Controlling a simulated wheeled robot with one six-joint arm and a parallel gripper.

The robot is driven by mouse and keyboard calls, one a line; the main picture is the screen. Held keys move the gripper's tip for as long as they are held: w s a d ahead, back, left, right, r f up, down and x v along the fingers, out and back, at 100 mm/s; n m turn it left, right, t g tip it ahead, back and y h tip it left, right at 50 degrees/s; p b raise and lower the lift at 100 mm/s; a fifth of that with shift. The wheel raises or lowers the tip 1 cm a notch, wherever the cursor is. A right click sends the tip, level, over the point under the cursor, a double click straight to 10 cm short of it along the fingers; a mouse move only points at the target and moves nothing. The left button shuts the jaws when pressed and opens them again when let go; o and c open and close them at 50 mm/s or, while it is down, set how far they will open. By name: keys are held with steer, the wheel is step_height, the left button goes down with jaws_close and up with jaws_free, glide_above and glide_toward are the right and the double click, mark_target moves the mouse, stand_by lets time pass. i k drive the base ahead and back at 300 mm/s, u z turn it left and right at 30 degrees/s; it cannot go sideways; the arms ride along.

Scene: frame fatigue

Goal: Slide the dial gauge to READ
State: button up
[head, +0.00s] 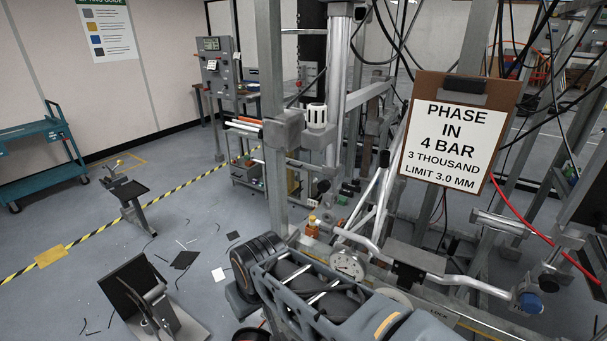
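The dial gauge (348,264) has a round pale face in a metal rim. It sits low in the middle of the head view, on the near side of the metal test frame. A LOCK label (437,313) shows on the rail to its right, beside my arm. I see no READ label. My grey arm fills the bottom middle, just in front of the gauge, and hides part of the rail. I cannot make out my gripper's fingers, so its place relative to the gauge does not show.
A clipboard (455,132) reading "PHASE IN 4 BAR" hangs on the frame at right. Bent metal tubes (455,280) and a red hose (540,238) lie right of the gauge. Stands and scattered scraps are on the floor at left. A teal cart (40,160) stands far left.

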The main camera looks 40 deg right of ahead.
mark_target(345, 262)
steer(key=z, duration=1.45)
steer(key=k, duration=0.5)
steer(key=u, duration=1.7)
steer(key=i, duration=0.95)
steer(key=z, duration=1.75)
